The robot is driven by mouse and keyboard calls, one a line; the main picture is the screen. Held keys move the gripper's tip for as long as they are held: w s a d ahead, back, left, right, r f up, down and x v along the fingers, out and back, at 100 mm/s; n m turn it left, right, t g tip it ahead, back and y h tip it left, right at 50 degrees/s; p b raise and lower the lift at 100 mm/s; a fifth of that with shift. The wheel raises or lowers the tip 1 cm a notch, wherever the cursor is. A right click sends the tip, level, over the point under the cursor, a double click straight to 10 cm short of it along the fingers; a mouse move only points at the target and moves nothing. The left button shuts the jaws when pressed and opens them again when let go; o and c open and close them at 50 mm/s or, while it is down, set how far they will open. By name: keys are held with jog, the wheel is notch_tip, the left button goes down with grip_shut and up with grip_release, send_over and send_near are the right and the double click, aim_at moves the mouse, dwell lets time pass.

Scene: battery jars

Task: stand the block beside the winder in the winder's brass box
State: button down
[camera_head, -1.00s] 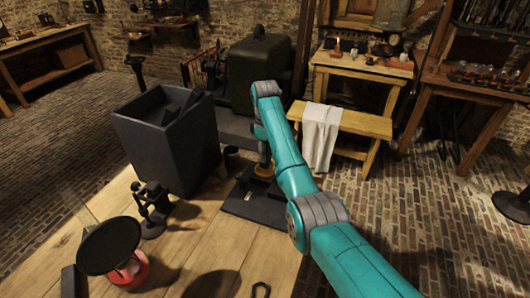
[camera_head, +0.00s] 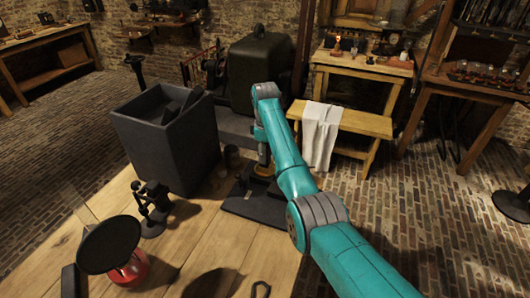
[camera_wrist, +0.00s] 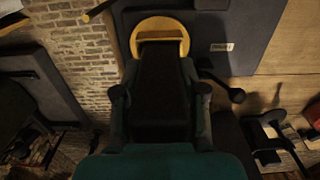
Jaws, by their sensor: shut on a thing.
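In the wrist view, my gripper (camera_wrist: 160,93) is shut on a dark block (camera_wrist: 160,80), with one finger on each side of it. The far end of the block reaches over the opening of the brass box (camera_wrist: 160,22). I cannot tell whether it is inside or only above it. The winder's dark base plate (camera_wrist: 230,25), with a small label, surrounds the brass box, and a dark crank-like part (camera_wrist: 228,92) lies to the right. In the head view, the brass box (camera_head: 264,171) shows partly behind my arm on the dark base plate (camera_head: 254,207); the block cannot be made out.
A tall dark open bin (camera_head: 165,145) stands left of the winder, with a small dark cup (camera_head: 231,158) between. A small black stand (camera_head: 151,208) and a red object under a black disc (camera_head: 130,268) are nearer left. Bare table wood lies in front.

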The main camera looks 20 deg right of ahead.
jog(key=shift+f, duration=0.25)
jog(key=c, duration=0.6)
grip_release()
jog(key=shift+r, duration=3.75)
